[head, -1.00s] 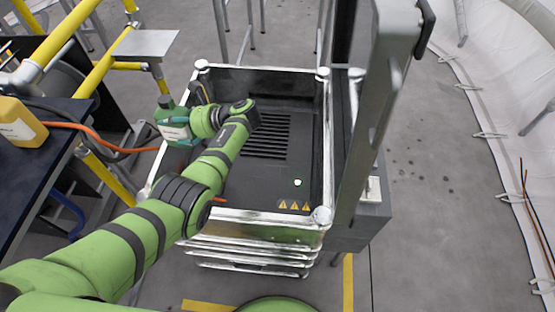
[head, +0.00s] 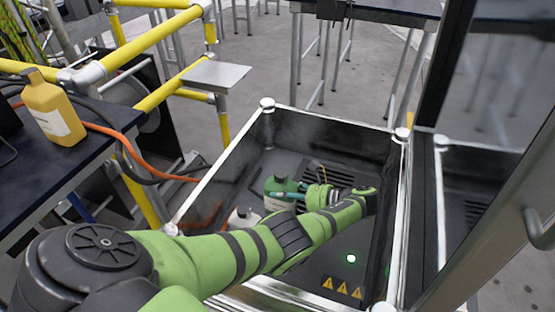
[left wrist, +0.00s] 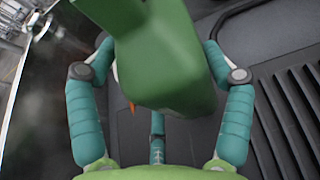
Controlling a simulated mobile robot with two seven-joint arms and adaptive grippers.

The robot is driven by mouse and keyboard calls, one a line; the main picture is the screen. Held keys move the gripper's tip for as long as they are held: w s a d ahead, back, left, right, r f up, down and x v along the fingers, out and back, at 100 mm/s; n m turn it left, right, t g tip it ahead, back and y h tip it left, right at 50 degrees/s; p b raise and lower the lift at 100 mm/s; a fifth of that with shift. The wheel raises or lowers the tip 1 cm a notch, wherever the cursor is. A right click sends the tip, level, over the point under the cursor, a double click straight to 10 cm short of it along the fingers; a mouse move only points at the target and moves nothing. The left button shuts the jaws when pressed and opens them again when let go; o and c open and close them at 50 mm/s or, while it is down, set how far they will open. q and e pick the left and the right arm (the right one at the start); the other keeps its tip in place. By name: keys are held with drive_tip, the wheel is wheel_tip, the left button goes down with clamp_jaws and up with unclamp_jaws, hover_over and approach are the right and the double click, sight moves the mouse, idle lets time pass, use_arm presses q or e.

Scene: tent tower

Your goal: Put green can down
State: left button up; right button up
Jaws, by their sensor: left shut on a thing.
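The green can (head: 281,186), with a pale label on its front, is inside the metal-framed bin, above or on its dark floor. My left gripper (head: 291,196) is shut on the can. In the left wrist view, the green can (left wrist: 168,65) is between the teal fingers of my left gripper (left wrist: 160,52). I cannot tell whether the can touches the bin floor. My right gripper is out of view.
The bin (head: 330,127) has raised walls and a slatted dark floor. A white container (head: 243,217) stands in it, partly behind my arm. A yellow bottle (head: 52,110) stands on the dark table (head: 95,150) at left. Yellow rails and a grey plate (head: 216,75) are beyond.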

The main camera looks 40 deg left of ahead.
sight(295, 209)
use_arm(q)
drive_tip(key=a+f+b, duration=0.1)
drive_tip(key=a+f, duration=0.1)
drive_tip(key=a+f+b, duration=0.2)
drive_tip(key=a+f, duration=0.1)
drive_tip(key=s+a+f+b, duration=0.1)
drive_tip(key=a+f, duration=0.1)
drive_tip(key=f, duration=0.1)
drive_tip(key=shift+a, duration=0.25)
drive_tip(key=shift+f+b, duration=0.25)
drive_tip(key=shift+b, duration=0.1)
drive_tip(key=shift+f, duration=0.1)
drive_tip(key=o, duration=1.6)
drive_tip(key=shift+s, duration=0.1)
drive_tip(key=shift+d, duration=0.1)
drive_tip(key=b+v, duration=0.1)
drive_tip(key=v, duration=0.7)
drive_tip(key=shift+d, duration=0.25)
drive_tip(key=b+v, duration=0.1)
drive_tip(key=v, duration=0.2)
drive_tip(key=shift+d+r, duration=0.1)
drive_tip(key=shift+r, duration=0.15)
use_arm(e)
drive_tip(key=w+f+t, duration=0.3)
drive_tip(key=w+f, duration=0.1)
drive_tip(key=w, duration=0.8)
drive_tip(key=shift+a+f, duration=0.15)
